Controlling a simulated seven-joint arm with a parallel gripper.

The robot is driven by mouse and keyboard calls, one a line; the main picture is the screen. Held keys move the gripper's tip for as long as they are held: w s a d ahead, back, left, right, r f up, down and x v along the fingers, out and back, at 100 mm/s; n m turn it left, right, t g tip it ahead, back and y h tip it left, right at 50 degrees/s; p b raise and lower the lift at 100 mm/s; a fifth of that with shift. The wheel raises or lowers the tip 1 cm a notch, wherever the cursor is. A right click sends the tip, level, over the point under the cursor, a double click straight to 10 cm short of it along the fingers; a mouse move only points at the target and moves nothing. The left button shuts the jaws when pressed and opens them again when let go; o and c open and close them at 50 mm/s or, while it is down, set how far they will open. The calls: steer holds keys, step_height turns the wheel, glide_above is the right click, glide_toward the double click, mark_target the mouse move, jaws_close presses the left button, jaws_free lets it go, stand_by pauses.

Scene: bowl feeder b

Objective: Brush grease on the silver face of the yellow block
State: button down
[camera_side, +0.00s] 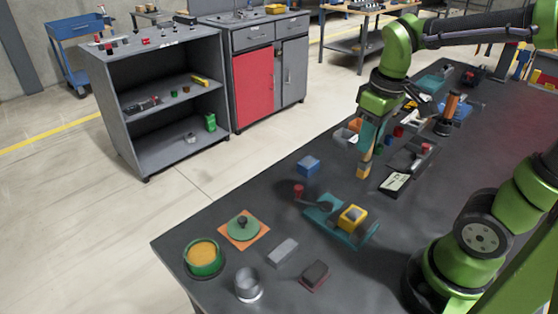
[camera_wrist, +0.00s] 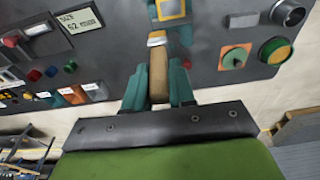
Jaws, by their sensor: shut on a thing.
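My gripper (camera_side: 368,148) is shut on a brush (camera_side: 364,169), held above the dark bench with its tip down. In the wrist view the brush's wooden handle (camera_wrist: 158,80) is between the teal fingers, with a metal band and pale tip beyond. I cannot tell whether grease is on the tip. The yellow block (camera_side: 353,217) with a silver-grey top face lies on a teal tray (camera_side: 323,218), apart from the brush. It also shows at the top of the wrist view (camera_wrist: 171,9). An open green tin of orange-yellow grease (camera_side: 203,255) stands at the bench's near left corner.
A green lid (camera_side: 243,227) lies on an orange mat. A grey block (camera_side: 283,252), metal cup (camera_side: 248,285), dark red-topped block (camera_side: 315,275) and blue block (camera_side: 308,166) stand around the tray. Bins, a label card (camera_side: 395,182) and tools crowd the bench near my gripper.

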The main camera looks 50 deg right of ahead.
mark_target(367, 173)
steer(key=shift+s+f, duration=0.55)
steer(key=shift+s, duration=0.15)
steer(key=shift+n, duration=0.3)
steer(key=shift+f, duration=2.95)
steer(key=shift+a+f, duration=0.1)
steer(key=shift+f, duration=0.8)
steer(key=shift+a, duration=2.85)
steer(key=shift+d+f, duration=0.1)
steer(key=shift+d, duration=2.65)
steer(key=shift+w+d, duration=0.1)
steer(key=shift+d, duration=0.1)
steer(key=shift+r, duration=4.1)
